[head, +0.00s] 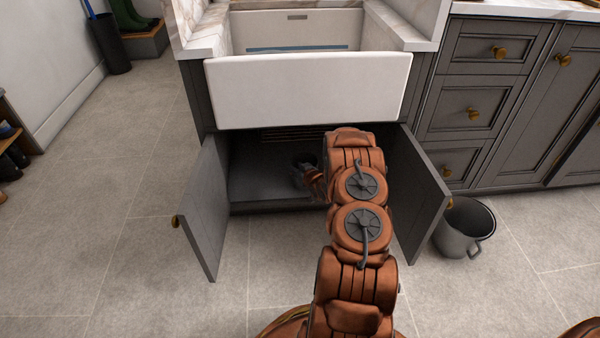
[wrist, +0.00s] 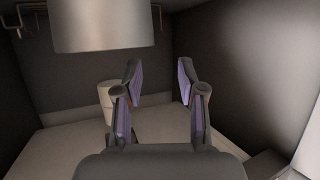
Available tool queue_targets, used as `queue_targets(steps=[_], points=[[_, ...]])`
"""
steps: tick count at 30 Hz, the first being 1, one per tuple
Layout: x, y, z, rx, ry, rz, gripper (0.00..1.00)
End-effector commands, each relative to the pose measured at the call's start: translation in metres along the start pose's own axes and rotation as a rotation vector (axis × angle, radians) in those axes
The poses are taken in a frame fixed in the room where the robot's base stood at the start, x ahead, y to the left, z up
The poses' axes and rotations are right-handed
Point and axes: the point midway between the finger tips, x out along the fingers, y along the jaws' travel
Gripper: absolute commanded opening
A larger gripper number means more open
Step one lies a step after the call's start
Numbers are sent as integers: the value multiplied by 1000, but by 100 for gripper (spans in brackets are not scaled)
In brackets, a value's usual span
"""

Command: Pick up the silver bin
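My arm reaches into the open cabinet under the white sink. In the wrist view my gripper (wrist: 160,75) is open, with nothing between its fingers. A large smooth grey cylinder (wrist: 100,27) hangs into the top of the wrist view, above and left of the fingers; I cannot tell whether it is a bin or a sink fitting. A smaller pale cylinder (wrist: 106,94) stands behind the left finger, partly hidden. In the head view a grey metal bin with a side handle (head: 460,228) stands on the floor outside the right cabinet door, away from my gripper.
The left cabinet door (head: 201,208) and right cabinet door (head: 420,200) stand open on either side of my arm. The white sink (head: 305,92) is above the opening. Drawers (head: 474,110) are at right. A dark tall container (head: 112,45) stands at far left. The tiled floor at left is clear.

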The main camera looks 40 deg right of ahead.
Motion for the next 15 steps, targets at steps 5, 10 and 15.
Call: queue_targets(steps=[5, 10, 15], points=[[11, 10, 4, 6, 1, 13, 40], [17, 13, 3, 7, 1, 17, 40], [27, 14, 7, 5, 0, 16, 40]])
